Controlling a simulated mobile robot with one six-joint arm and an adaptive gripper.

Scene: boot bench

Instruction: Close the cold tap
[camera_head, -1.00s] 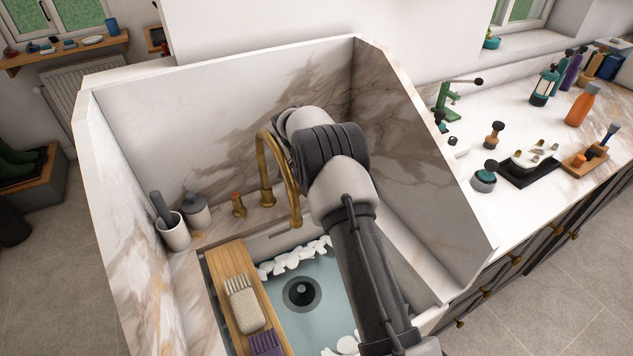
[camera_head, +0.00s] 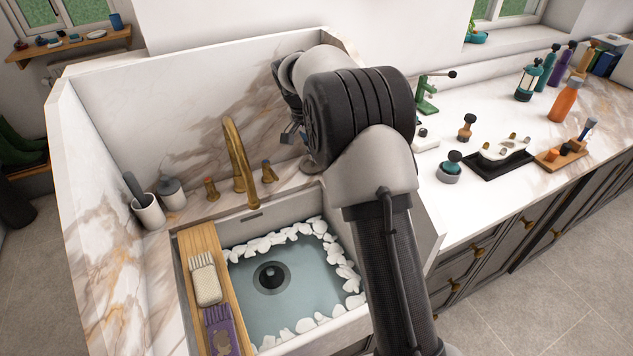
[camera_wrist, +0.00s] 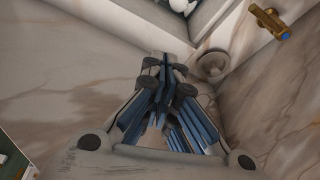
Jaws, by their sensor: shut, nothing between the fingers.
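The cold tap (camera_head: 268,170) is a small brass handle to the right of the curved brass spout (camera_head: 240,160), on the marble ledge behind the sink. In the wrist view, the cold tap (camera_wrist: 270,22) shows a blue end at the upper right. My gripper (camera_head: 290,134) is behind and to the right of the cold tap, partly hidden by my arm. In the wrist view, my gripper (camera_wrist: 165,68) is shut and empty, apart from the tap. The matching tap (camera_head: 210,188) with a reddish top stands left of the spout.
The sink (camera_head: 290,325) holds water, white pebbles and a dark drain (camera_head: 271,277). A wooden board (camera_head: 195,240) with brushes spans its left side. Grey-white pots (camera_head: 150,213) stand at the left corner. Marble walls enclose the back and sides. A small round fitting (camera_wrist: 213,65) sits near my gripper.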

